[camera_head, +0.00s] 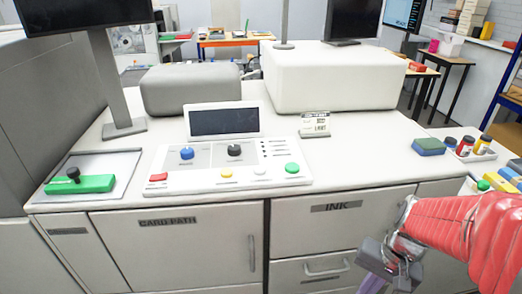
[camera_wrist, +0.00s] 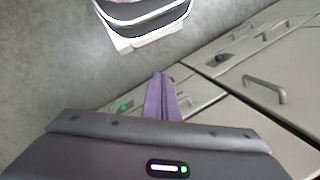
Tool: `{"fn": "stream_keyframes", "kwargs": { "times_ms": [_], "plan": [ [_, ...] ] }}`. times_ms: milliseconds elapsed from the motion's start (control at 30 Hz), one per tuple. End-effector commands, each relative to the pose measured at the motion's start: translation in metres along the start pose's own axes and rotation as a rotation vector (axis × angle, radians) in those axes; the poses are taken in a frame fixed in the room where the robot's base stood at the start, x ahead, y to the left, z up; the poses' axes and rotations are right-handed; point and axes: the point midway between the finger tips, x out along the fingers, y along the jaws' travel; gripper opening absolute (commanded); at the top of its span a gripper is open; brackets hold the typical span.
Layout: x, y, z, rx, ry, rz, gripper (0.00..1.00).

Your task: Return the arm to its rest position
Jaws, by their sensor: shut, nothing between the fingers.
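My arm, in a red ribbed sleeve, enters at the lower right in the head view. My gripper (camera_head: 374,284) hangs at its end, pointing down in front of the ink cabinet (camera_head: 338,228). Its lower part is cut off by the frame edge. In the wrist view the purple fingers of my gripper (camera_wrist: 162,78) lie together with nothing between them. They are apart from the cabinet front and point towards the grey floor (camera_wrist: 60,55).
The console panel (camera_head: 225,178) with coloured buttons stands above the cabinets. A green block (camera_head: 82,185) with a black knob lies on a left tray. Bottles (camera_head: 465,146), a blue-green sponge (camera_head: 428,146) and coloured blocks are at right, near my arm. A drawer handle (camera_head: 326,270) protrudes nearby.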

Motion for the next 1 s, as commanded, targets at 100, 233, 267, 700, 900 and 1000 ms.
{"fn": "stream_keyframes", "kwargs": {
  "times_ms": [100, 233, 267, 700, 900, 1000],
  "plan": [
    [-0.018, -0.006, 0.005, -0.078, 0.063, 0.033, 0.0],
    [-0.034, -0.012, 0.012, -0.155, 0.126, 0.064, 0.0],
    [-0.038, -0.013, 0.013, -0.172, 0.141, 0.07, 0.0],
    [-0.095, -0.042, 0.041, -0.4, 0.367, 0.109, 0.0],
    [-0.121, -0.064, 0.059, -0.483, 0.472, 0.074, 0.0],
    [-0.134, -0.074, 0.067, -0.521, 0.516, 0.055, 0.0]
  ]
}}
